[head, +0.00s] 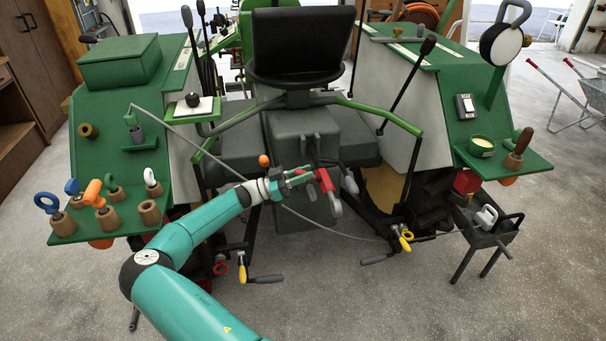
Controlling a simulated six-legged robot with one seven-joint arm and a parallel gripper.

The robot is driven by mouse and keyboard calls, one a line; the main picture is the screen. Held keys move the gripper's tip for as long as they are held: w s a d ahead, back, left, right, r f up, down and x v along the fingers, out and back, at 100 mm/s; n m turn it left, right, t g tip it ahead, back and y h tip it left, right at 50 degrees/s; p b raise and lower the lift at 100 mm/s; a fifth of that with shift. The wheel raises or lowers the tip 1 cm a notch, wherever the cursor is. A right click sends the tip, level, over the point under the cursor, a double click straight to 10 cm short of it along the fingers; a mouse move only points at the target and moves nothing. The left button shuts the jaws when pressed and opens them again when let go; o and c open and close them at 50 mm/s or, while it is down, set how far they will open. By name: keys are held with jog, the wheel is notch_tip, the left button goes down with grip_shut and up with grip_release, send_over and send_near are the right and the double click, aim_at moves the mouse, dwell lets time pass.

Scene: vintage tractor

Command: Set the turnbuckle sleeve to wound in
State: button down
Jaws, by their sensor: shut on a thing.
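My gripper (311,176) is at the end of the teal arm, in the middle of the head view, just behind the tractor seat. Its fingers are shut at a red piece (325,180), which appears to be the turnbuckle sleeve. A grey looped end (335,205) hangs below the red piece. The fingers cover part of the red piece, and it is too small to tell how far it is wound in or out.
The tractor seat (300,45) stands behind my gripper. A thin grey rod or cable (225,168) slants across the middle. Left shelf (75,226) holds several handled tools. Yellow-ended levers (243,273) hang low. A black tray (485,235) stands right. Front floor is clear.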

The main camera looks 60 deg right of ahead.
jog(key=c, duration=1.2)
grip_release()
jog(key=v, duration=0.7)
jog(key=shift+w+a, duration=0.15)
